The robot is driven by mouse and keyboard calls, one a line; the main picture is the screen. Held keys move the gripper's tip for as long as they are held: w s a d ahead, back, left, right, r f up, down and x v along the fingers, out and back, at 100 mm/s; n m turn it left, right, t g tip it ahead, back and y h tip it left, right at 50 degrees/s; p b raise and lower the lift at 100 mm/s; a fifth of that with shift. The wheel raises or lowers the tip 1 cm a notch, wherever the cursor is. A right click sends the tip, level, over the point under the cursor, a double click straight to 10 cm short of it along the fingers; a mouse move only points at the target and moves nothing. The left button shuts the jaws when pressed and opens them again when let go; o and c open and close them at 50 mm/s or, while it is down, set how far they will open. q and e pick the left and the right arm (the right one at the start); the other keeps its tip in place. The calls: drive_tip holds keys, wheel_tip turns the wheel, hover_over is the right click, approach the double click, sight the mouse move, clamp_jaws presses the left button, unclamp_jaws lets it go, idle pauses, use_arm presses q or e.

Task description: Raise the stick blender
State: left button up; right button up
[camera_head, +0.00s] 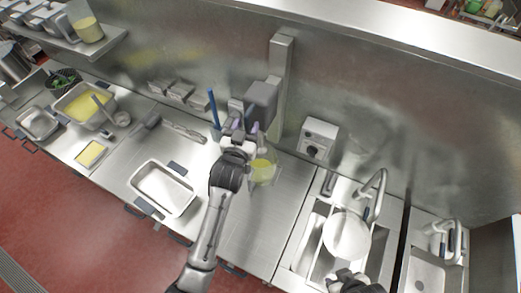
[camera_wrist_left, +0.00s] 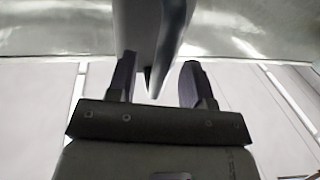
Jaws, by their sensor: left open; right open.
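The stick blender (camera_head: 262,94) is a grey block-like body at the wall post (camera_head: 283,60), above a clear container of yellow liquid (camera_head: 263,170). Its lower part is largely hidden by my left gripper. My left gripper (camera_head: 246,127) is open in front of the blender, its dark purple fingers pointing at it. In the left wrist view a grey tapered part, apparently of the blender (camera_wrist_left: 150,35), shows between and beyond the two spread fingers (camera_wrist_left: 160,82); contact cannot be told. My right gripper (camera_head: 347,281) is open at the bottom edge, by the sink, partly cut off.
A white round dish (camera_head: 346,235) lies over the sink beside my right gripper. A faucet (camera_head: 377,190) and a grey control box (camera_head: 318,138) stand behind. An empty steel tray (camera_head: 162,188) is left of my left arm. A blue-handled tool (camera_head: 213,108) stands close left of my left gripper.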

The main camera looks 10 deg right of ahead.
use_arm(q)
drive_tip(key=p+v, duration=0.1)
drive_tip(key=v, duration=0.4)
drive_tip(key=shift+s+a, duration=0.2)
drive_tip(key=shift+s, duration=0.35)
